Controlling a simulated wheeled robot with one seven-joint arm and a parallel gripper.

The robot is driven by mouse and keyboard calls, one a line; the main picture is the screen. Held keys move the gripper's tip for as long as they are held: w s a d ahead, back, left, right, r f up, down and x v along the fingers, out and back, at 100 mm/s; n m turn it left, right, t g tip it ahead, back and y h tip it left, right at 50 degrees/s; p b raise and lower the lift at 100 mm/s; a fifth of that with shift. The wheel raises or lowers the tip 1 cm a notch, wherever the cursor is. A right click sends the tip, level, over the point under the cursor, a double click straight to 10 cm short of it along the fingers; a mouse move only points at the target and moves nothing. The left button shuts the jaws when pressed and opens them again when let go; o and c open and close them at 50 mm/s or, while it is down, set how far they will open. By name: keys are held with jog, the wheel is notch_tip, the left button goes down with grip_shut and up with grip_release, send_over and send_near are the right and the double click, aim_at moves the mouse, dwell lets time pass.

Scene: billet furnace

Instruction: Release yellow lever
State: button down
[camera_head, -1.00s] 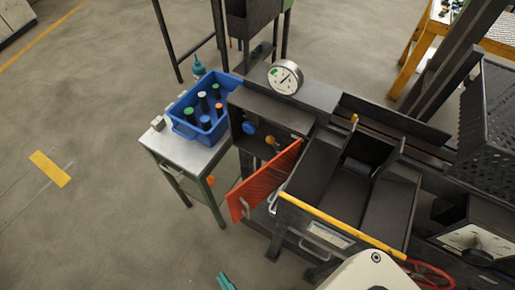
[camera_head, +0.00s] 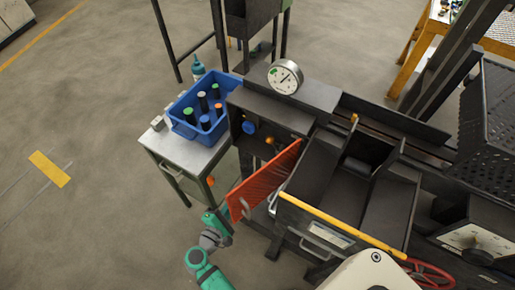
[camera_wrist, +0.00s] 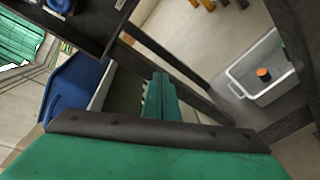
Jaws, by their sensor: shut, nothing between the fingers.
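A long yellow bar (camera_head: 340,220) runs along the front edge of the dark machine. A small yellow upright piece (camera_head: 354,119) stands at the machine's back, and an orange-yellow knob (camera_head: 270,141) sits inside the open compartment. I cannot tell which of these is the yellow lever. My gripper (camera_head: 222,214) is shut and empty, low beside the left edge of the open red door (camera_head: 265,178), apart from all three yellow parts. In the wrist view its teal fingers (camera_wrist: 160,98) point away into free space.
A blue bin (camera_head: 203,108) with several capped cylinders stands on a metal table (camera_head: 190,150) left of the machine. A round gauge (camera_head: 285,76) stands above the compartment, which holds a blue knob (camera_head: 249,128). A pale crate (camera_wrist: 262,90) shows in the wrist view. Floor at left is clear.

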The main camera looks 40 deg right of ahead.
jog(key=w+r+m+g+h, duration=0.1)
jog(key=w+r+g+h, duration=0.1)
jog(key=r, duration=0.4)
jog(key=w+r+m+g+h, duration=0.1)
jog(key=w+r+g+h, duration=0.1)
jog(key=r+h, duration=0.2)
notch_tip(320, 180, up, 2)
jog(key=shift+w+d+r, duration=0.1)
jog(key=shift+w+d, duration=0.05)
jog(key=shift+d, duration=0.2)
jog(key=shift+w+d, duration=0.1)
jog(key=s+r+x, duration=0.1)
jog(key=s+x, duration=0.1)
jog(key=x, duration=1)
jog(key=shift+s+d+r, duration=0.3)
jog(key=shift+d, duration=0.1)
